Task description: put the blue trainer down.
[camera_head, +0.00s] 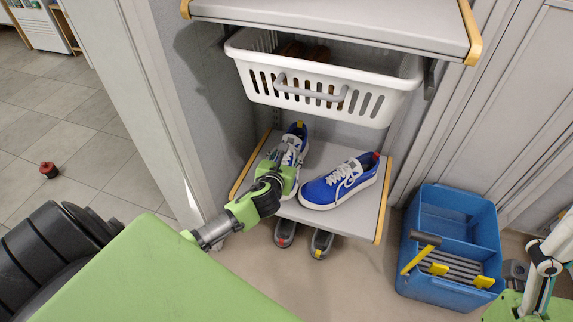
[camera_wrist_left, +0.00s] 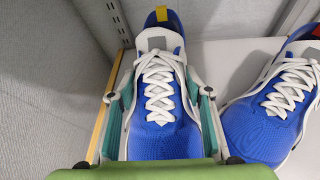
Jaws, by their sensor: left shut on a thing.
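My left gripper (camera_head: 283,166) is shut on a blue trainer (camera_head: 298,132) with white laces and a yellow heel tab. In the left wrist view the fingers (camera_wrist_left: 160,95) grip the trainer (camera_wrist_left: 166,138) from both sides, across its laced middle. The trainer is over the left part of a light grey shelf (camera_head: 345,150), heel towards the wall. I cannot tell whether its sole touches the shelf. A matching blue trainer with a red tab (camera_head: 335,188) stands to its right on the shelf; it also shows in the left wrist view (camera_wrist_left: 265,122). My right gripper does not show.
A white basket (camera_head: 330,98) with brown shoes hangs above the shelf. Grey shoes (camera_head: 321,243) stand on the floor beneath it. A blue tub (camera_head: 425,285) with a hammer-like tool stands to the right. The shelf's left edge has a wooden strip (camera_wrist_left: 106,112) close to the gripper.

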